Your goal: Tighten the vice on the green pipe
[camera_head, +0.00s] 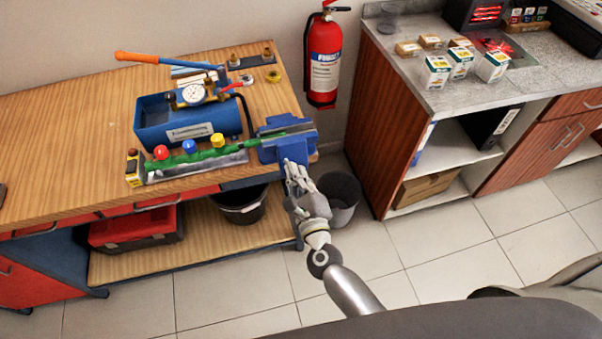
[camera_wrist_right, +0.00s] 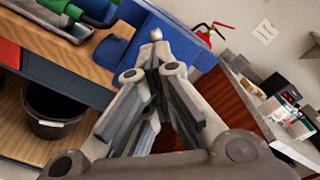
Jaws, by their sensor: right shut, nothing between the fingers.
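The blue vice (camera_head: 270,153) is mounted at the right front corner of the wooden workbench. The green pipe (camera_head: 196,157) lies on the bench with its right end at the vice jaws; whether the jaws grip it firmly I cannot tell. My right gripper (camera_head: 289,163) is at the front of the vice, its fingers shut and empty. In the right wrist view the fingertips (camera_wrist_right: 154,48) are in front of the blue vice body (camera_wrist_right: 122,52), and the green pipe (camera_wrist_right: 96,12) shows at the upper left. The vice handle is not clearly visible. My left gripper is not in view.
A blue pressure-test pump (camera_head: 188,118) with a gauge stands behind the pipe. Red, blue and yellow valve handles (camera_head: 189,147) sit along the pipe. A dark bin (camera_head: 340,196) stands on the floor beside the bench, and a grey counter (camera_head: 480,90) is at the right.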

